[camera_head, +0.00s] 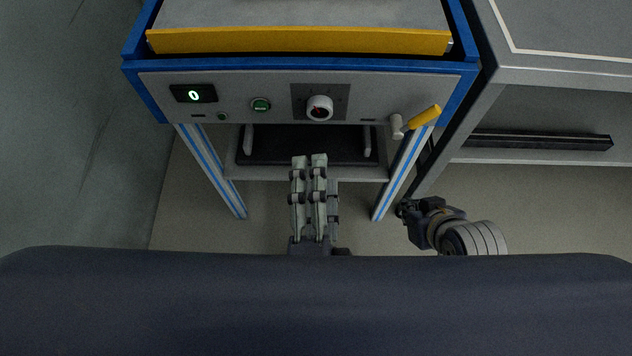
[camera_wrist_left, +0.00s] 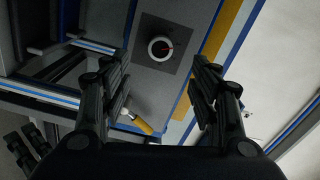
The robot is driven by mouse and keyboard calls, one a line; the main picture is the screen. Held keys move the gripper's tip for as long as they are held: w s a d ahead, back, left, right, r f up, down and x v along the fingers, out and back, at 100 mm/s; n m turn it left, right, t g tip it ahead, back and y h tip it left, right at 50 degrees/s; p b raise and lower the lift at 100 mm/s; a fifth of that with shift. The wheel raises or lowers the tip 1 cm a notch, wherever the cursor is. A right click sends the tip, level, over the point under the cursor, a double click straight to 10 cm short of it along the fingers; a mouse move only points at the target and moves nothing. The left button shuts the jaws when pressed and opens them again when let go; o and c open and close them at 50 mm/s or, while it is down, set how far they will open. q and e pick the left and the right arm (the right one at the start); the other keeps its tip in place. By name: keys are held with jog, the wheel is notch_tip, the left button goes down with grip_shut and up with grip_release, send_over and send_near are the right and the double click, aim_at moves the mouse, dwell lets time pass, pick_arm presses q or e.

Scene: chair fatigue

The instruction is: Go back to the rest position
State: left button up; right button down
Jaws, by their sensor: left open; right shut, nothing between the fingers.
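My left gripper (camera_head: 310,160) is in front of the machine, below its control panel, with nothing between its fingers. In the left wrist view the two fingers (camera_wrist_left: 160,72) stand wide apart and the round dial (camera_wrist_left: 160,48) shows beyond the gap. My right gripper (camera_head: 404,209) is shut and empty, low beside the machine's right front leg. Its fingertips are small and dark, and I cannot tell if they touch anything.
The machine's control panel (camera_head: 285,103) has a lit display (camera_head: 194,95), a green button (camera_head: 261,104), a white-ringed dial (camera_head: 320,107) and a yellow-handled lever (camera_head: 424,117). A grey cabinet (camera_head: 570,72) stands at right. Bare floor (camera_head: 185,220) lies at left.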

pick_arm(q)
jog(key=shift+s, duration=0.4)
